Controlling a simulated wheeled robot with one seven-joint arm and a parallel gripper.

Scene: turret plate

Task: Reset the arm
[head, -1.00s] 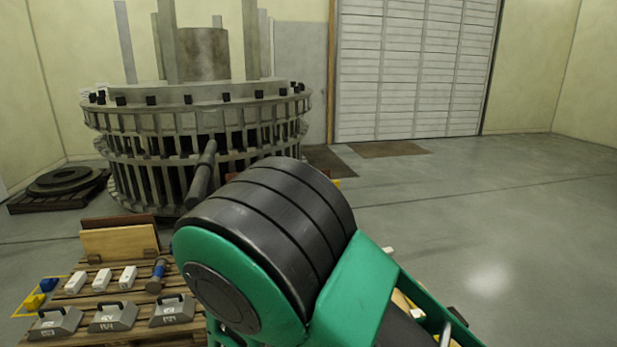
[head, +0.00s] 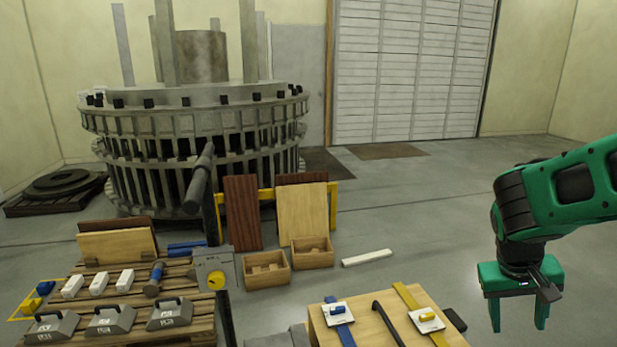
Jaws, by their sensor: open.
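My gripper (head: 519,316) hangs at the right of the head view at the end of my green and black arm. Its two green fingers point down and stand apart, with nothing between them. It is over the grey floor, to the right of a light wooden table (head: 365,326) and apart from it. The arm is bent at the upper right, clear of the pallet and the turret ring.
A slatted pallet (head: 190,335) at lower left bears grey handled weights (head: 112,318), white blocks and a hammer (head: 155,280). Two wooden boxes (head: 264,284) and leaning boards stand in the middle. A big grey turret ring (head: 190,125) stands behind. The right floor is clear.

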